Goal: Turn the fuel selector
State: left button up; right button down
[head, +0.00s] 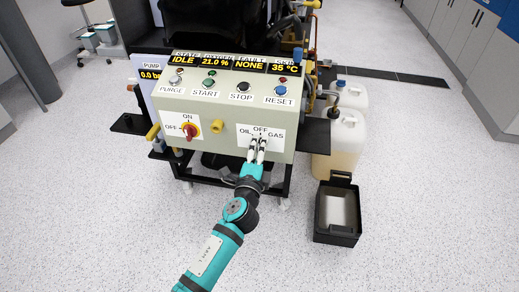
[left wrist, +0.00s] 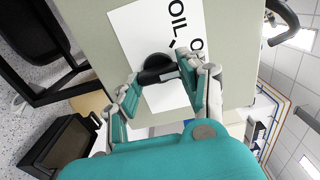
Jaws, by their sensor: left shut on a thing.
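The fuel selector (left wrist: 157,66) is a black round knob with a bar-like handle on a white label plate (head: 277,143) marked OIL, OFF and GAS, low on the right of the control panel's front. In the head view my left gripper (head: 257,147) reaches up to the plate and covers most of the knob. In the left wrist view the fingers of this gripper (left wrist: 162,82) stand on both sides of the knob's handle and are closed on it. I cannot tell which mark the handle points to. My right gripper is not in view.
The displays read IDLE, 21.0 %, NONE and 35 °C. White canisters (head: 346,140) and a black bin (head: 338,238) stand at right. The front floor is clear.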

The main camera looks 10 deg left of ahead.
pick_arm(q)
jog(key=o, duration=1.2)
jog(key=shift+c, duration=0.2)
jog(key=s, duration=1.2)
